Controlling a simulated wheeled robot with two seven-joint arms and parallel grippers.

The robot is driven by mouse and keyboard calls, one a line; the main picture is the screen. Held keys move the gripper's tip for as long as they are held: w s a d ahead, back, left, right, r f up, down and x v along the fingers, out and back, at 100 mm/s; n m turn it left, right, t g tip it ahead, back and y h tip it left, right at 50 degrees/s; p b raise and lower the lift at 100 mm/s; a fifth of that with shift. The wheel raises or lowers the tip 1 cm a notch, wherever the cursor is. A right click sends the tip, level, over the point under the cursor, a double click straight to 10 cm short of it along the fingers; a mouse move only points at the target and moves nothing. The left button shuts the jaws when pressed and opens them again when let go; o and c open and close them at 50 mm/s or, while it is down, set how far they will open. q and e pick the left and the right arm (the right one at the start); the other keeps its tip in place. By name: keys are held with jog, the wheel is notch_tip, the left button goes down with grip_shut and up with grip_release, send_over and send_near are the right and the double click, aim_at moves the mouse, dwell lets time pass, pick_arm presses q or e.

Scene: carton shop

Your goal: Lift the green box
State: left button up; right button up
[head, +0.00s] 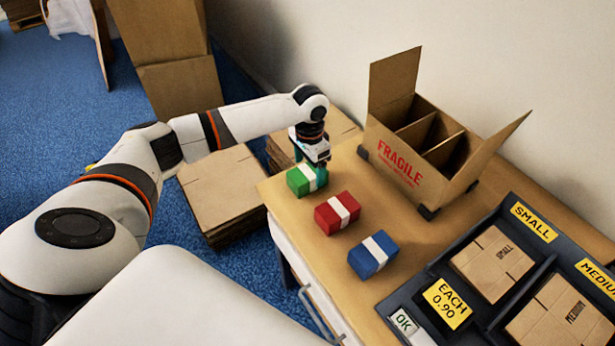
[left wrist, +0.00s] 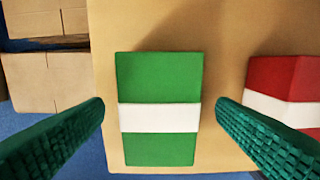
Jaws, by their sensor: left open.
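The green box (head: 303,181) with a white band lies on the wooden table, near its left end. It also shows in the left wrist view (left wrist: 160,78), upright in the picture and between my two green fingers. My left gripper (head: 316,165) is above the green box in the head view. Its fingers (left wrist: 160,140) are open, one on each side of the box with a gap to it, and hold nothing. In the head view the gripper hides part of the box's far side. My right gripper is not in view.
A red box (head: 335,214) and a blue box (head: 370,257), both white-banded, lie to the right of the green box. An open carton (head: 400,165) marked FRAGILE stands behind. A dark tray (head: 467,217) with small and medium cartons is at the right. Flat cardboard (head: 222,187) is stacked left.

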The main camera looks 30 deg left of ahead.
aim_at(309, 170)
pick_arm(q)
notch_tip(309, 170, down, 3)
jog(key=shift+f, duration=0.2)
jog(key=shift+c, duration=0.2)
jog(key=shift+r, duration=0.1)
jog(key=c, duration=1.1)
